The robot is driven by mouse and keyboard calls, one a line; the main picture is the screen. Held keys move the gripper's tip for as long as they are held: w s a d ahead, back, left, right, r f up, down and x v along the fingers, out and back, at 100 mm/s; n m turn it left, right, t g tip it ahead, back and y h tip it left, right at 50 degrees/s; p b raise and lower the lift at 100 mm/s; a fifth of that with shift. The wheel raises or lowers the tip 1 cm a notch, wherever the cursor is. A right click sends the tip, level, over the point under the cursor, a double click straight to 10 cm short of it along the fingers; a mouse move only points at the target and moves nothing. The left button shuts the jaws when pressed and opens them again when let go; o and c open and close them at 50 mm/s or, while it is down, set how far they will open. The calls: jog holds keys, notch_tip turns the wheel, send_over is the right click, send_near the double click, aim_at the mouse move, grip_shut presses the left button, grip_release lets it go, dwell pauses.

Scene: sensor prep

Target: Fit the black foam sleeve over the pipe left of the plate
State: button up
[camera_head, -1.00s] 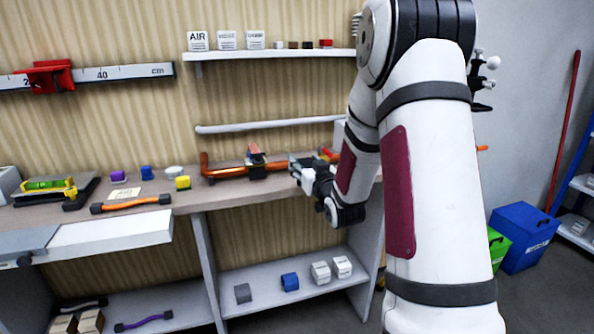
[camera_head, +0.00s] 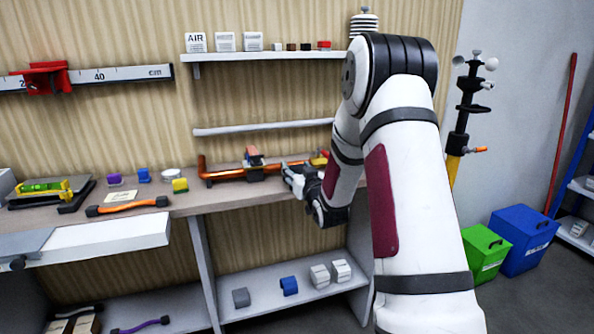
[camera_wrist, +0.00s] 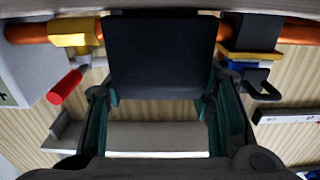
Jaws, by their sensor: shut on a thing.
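The black foam sleeve (camera_wrist: 160,55) fills the middle of the wrist view, between the fingers of my gripper (camera_wrist: 160,88), which is shut on it. The sleeve covers a stretch of the orange pipe (camera_wrist: 299,33), and I cannot tell whether it is around the pipe or just in front. In the head view the pipe (camera_head: 228,174) runs along the bench, my gripper (camera_head: 289,174) is at its right part, and the sleeve is not clearly seen. A dark plate-like piece (camera_wrist: 250,36) sits on the pipe beside the sleeve; a dark-and-orange fitting (camera_head: 254,160) shows in the head view.
A yellow fitting (camera_wrist: 75,32) with a red handle (camera_wrist: 64,86) is close on the sleeve's other side. A white bar (camera_head: 260,127) runs along the wall above the pipe. An orange hose piece (camera_head: 127,207) and small coloured blocks lie on the bench's left part.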

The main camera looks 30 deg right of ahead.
jog(key=shift+f, duration=0.15)
jog(key=o, duration=0.9)
